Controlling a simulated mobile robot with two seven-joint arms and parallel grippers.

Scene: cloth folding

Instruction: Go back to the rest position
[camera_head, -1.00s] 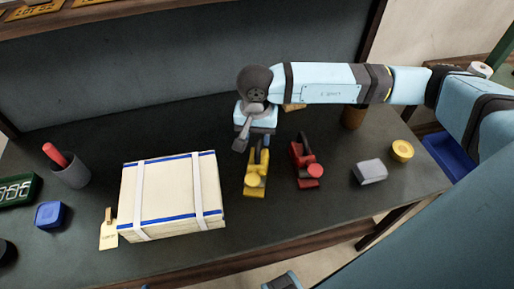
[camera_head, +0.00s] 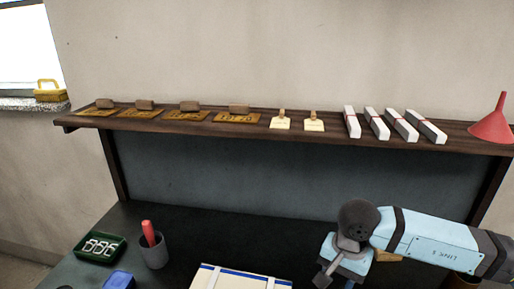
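My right arm comes in from the right at the lower right of the head view, light blue with dark joints. Its gripper (camera_head: 323,278) hangs over the dark table, right of the cream box (camera_head: 240,279), and points down and to the left. The fingers are small and partly cut by the lower edge, so I cannot tell whether they are apart. I see nothing held in them. My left gripper is not in view. The box has a blue stripe and pale straps; only its back part shows.
A wooden shelf (camera_head: 250,127) above the table bears brown blocks, tags, white bars and a red funnel (camera_head: 493,121).

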